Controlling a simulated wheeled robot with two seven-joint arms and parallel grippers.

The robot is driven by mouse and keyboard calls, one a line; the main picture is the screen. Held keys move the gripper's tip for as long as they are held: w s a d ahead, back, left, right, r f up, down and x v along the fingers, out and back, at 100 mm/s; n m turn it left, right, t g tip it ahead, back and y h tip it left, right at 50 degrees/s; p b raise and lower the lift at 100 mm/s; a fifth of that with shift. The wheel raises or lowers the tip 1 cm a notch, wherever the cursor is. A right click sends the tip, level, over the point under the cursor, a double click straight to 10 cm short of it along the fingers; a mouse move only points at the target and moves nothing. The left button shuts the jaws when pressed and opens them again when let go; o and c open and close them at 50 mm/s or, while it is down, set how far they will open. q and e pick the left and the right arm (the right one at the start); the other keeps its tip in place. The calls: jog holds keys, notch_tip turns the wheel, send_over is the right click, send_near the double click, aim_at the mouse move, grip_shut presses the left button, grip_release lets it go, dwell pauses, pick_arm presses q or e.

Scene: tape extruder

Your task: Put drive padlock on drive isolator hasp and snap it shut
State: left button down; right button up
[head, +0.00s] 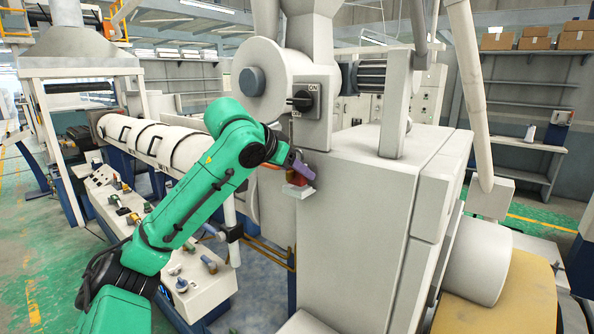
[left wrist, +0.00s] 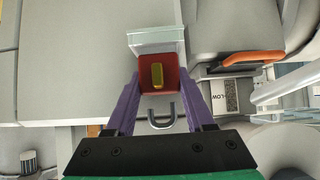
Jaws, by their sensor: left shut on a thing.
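My left gripper (head: 293,172), with purple fingers, is shut on the red padlock (left wrist: 158,68). In the head view the ledge (head: 298,191) sits just below my fingertips. The isolator switch (head: 304,101), with a black knob and an ON label, is above my gripper. I cannot clearly make out its hasp.
The large grey housing (head: 352,220) stands close to the right of my gripper. An orange handle (left wrist: 246,59) shows to the right in the left wrist view. A white barrel (head: 165,140) and a control desk (head: 110,200) lie to the left.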

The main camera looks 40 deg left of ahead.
pick_arm(q)
jog(key=shift+f+b, duration=0.85)
jog(key=shift+f, duration=0.1)
jog(key=shift+c, duration=1.6)
grip_release()
jog(key=shift+o, duration=0.6)
